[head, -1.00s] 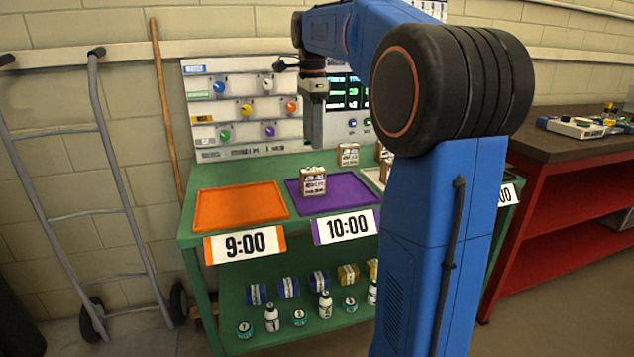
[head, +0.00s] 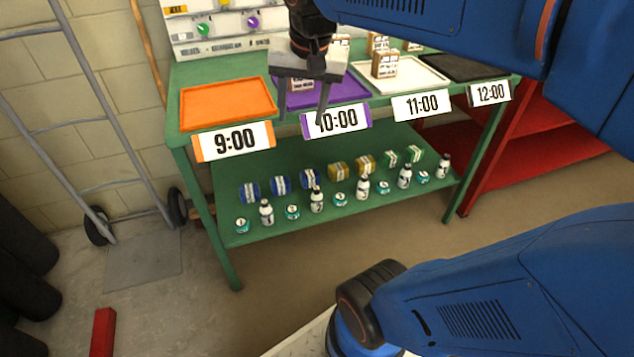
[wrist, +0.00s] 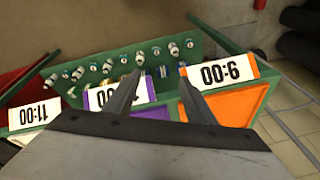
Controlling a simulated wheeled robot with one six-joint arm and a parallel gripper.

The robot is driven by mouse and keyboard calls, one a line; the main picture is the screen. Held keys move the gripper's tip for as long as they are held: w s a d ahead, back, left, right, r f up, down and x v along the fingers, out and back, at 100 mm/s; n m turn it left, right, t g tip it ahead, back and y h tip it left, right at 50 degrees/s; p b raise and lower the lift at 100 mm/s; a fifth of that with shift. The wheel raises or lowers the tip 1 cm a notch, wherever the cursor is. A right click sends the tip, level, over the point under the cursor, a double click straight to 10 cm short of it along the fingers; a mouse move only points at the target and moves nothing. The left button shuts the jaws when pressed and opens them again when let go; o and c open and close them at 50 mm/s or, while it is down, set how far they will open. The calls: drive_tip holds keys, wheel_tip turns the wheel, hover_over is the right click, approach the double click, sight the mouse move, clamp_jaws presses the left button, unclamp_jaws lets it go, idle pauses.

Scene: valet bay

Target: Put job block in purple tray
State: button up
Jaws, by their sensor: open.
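The purple tray (head: 345,92) lies on the green table behind the 10:00 label; part of it shows in the wrist view (wrist: 152,113). A small tan-and-white job block (head: 300,84) stands in it, partly hidden by my gripper. My gripper (head: 303,112) is open, in front of the tray's left part in the head view, with nothing between its fingers. The wrist view shows the two fingers (wrist: 158,80) apart, over the tray's label side. I see no block there. Another block (head: 385,65) is in the white tray (head: 415,79).
An empty orange tray (head: 228,103) is to the left, a black tray (head: 458,67) to the right. More blocks (head: 378,43) stand behind the trays, near the panel (head: 215,22). The lower shelf (head: 290,232) holds bottles, tins and boxes. A hand truck (head: 85,130) stands at left.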

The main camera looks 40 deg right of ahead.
drive_tip(key=s+a+f+n+t, duration=0.1)
drive_tip(key=s+a+f+n, duration=0.2)
drive_tip(key=s+f+n, duration=0.4)
drive_tip(key=s+f, duration=0.3)
drive_tip(key=f, duration=0.1)
drive_tip(key=shift+f+t, duration=0.15)
drive_tip(key=shift+t, duration=0.25)
